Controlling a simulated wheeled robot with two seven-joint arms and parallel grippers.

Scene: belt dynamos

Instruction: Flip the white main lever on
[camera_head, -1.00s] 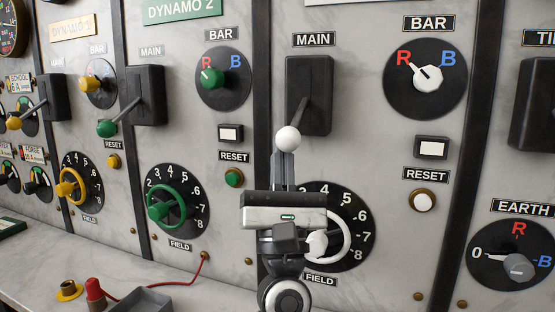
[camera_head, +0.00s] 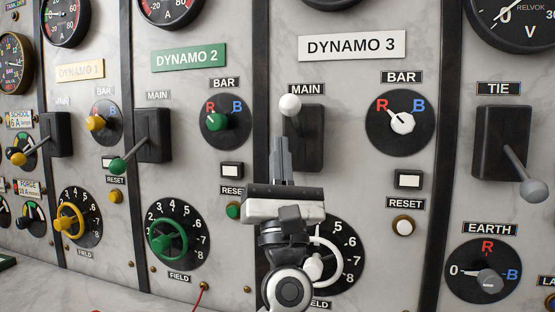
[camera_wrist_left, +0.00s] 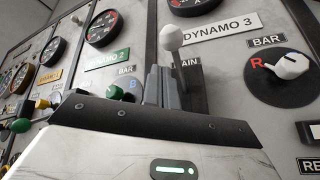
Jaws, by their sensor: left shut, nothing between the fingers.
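The white main lever (camera_head: 290,105) belongs to the DYNAMO 3 panel. Its white ball knob is now high, at the top of its black housing (camera_head: 310,148), below the MAIN label. In the left wrist view the knob (camera_wrist_left: 171,37) stands above the fingertips. My left gripper (camera_head: 281,145) is shut and empty, its fingers pointing up just below the knob. Whether the fingertips touch the lever's stem cannot be told. The gripper hides the lower part of the housing and part of the white field dial. My right gripper is not in view.
To the right are the BAR selector (camera_head: 403,122), a reset button (camera_head: 403,226) and the TIE lever (camera_head: 531,188). To the left are the green main lever (camera_head: 118,166) and the green field wheel (camera_head: 168,240), both lower-set. The white field wheel (camera_head: 313,266) lies close behind my wrist.

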